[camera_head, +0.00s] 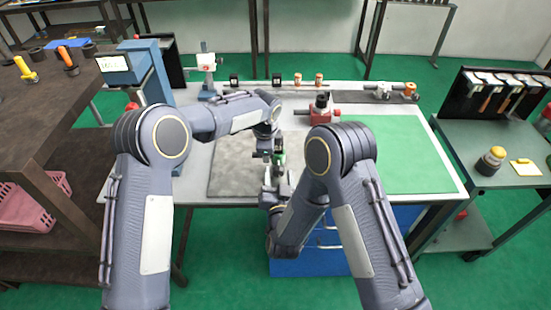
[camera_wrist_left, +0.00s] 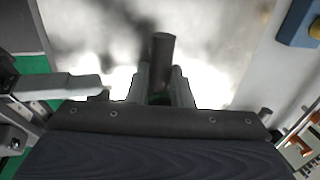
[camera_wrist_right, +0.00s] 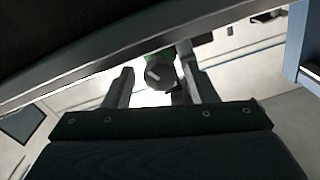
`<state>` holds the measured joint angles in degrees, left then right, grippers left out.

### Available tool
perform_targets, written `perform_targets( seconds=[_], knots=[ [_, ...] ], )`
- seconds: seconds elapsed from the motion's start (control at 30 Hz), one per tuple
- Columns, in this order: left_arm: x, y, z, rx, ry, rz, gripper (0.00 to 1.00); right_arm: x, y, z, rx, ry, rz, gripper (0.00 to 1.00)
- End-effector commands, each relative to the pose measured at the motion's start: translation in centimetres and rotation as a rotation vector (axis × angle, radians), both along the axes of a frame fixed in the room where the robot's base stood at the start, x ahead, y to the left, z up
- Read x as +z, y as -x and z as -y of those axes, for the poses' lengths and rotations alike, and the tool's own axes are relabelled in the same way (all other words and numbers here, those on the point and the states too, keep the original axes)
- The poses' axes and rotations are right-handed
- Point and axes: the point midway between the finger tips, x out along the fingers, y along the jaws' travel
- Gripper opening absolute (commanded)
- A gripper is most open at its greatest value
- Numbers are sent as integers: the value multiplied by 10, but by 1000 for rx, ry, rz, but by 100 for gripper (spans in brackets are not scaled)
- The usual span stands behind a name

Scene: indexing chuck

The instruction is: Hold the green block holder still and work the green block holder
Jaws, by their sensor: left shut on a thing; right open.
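The green block holder (camera_head: 280,157) stands on the grey mat, mostly hidden between my two grippers. My left gripper (camera_head: 267,151) reaches it from behind and is shut on it. In the left wrist view a dark bar (camera_wrist_left: 162,55) rises between the fingers, with a little green below it. My right gripper (camera_head: 274,182) is at the near side, open. In the right wrist view its fingers stand apart on either side of a dark round end with a light mark (camera_wrist_right: 159,72), with green (camera_wrist_right: 165,52) just behind. I cannot tell whether they touch it.
A red vise-like device (camera_head: 320,113) stands behind on the bench. A green mat (camera_head: 405,160) at the right of the bench is clear. A blue upright stand (camera_head: 150,75) is at the back left. A side table (camera_head: 500,150) with tools is at the right.

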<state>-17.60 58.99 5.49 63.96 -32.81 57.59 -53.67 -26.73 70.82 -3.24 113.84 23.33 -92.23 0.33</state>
Motion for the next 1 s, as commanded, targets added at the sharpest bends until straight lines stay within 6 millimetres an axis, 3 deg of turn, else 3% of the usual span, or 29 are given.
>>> perform_targets(
  seconds=[0.2,0.5,0.83,1.0],
  knots=[
    [-1,0,-1,1,-2,-1,0,0,-13,0,0,0,1,52],
    [-1,0,-1,1,-2,-1,0,0,-14,-1,0,1,0,52],
    [-1,0,-1,1,-2,-1,0,0,-14,-1,0,0,0,9],
    [-1,0,-1,1,-2,-1,0,0,-14,-1,2,45,1,8]
  ],
)
